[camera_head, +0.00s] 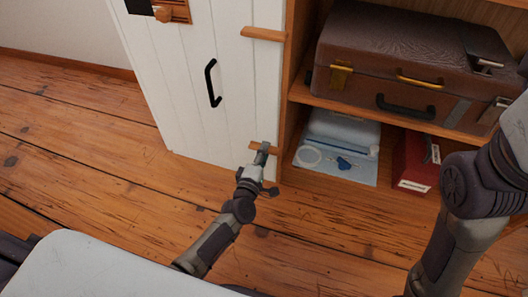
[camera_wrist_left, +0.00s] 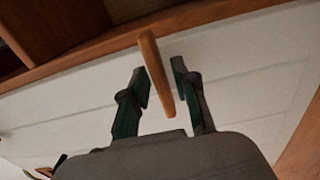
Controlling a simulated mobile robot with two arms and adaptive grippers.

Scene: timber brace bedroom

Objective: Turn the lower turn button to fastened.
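The lower turn button (camera_head: 254,147) is a short wooden bar near the bottom of the white door's right edge. In the left wrist view the lower turn button (camera_wrist_left: 153,70) lies crosswise to the door edge, with one end over the wooden frame and the other over the white boards. My left gripper (camera_head: 264,147) is at the button. In the left wrist view my left gripper (camera_wrist_left: 160,80) is open, one finger on each side of the bar. Small gaps show; contact cannot be told. My right arm shows at the right, its gripper out of view.
An upper turn button (camera_head: 263,34) lies level across the white door's (camera_head: 190,80) edge. A black handle (camera_head: 212,83) sticks out from the door. Right of it, open shelves hold a brown suitcase (camera_head: 400,60), a blue folder (camera_head: 338,150) and a red box (camera_head: 412,165). The plank floor (camera_head: 90,130) is clear at left.

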